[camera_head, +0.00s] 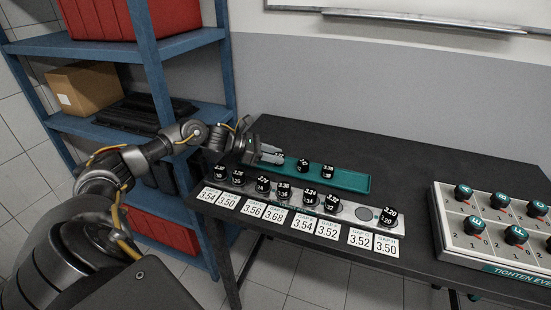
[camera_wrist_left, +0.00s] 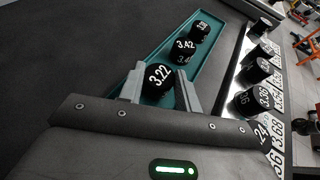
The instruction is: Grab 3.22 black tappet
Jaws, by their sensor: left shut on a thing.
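The black tappet marked 3.22 (camera_wrist_left: 158,76) sits between the two fingers of my left gripper (camera_wrist_left: 160,90) in the left wrist view, at the near end of the green tray. The fingers are shut on its sides. In the head view my left gripper (camera_head: 268,154) is over the tray's left end and largely hides the tappet. Whether the tappet is lifted off the tray is hard to tell. My right gripper is not in view.
The green tray (camera_head: 350,181) also holds a black tappet marked 3.42 (camera_wrist_left: 185,46) and another beyond it (camera_wrist_left: 200,27). A strip with several black tappets and number cards (camera_head: 328,229) lies in front. A white box with green-topped knobs (camera_head: 455,245) stands right. The dark table (camera_head: 420,165) is clear behind.

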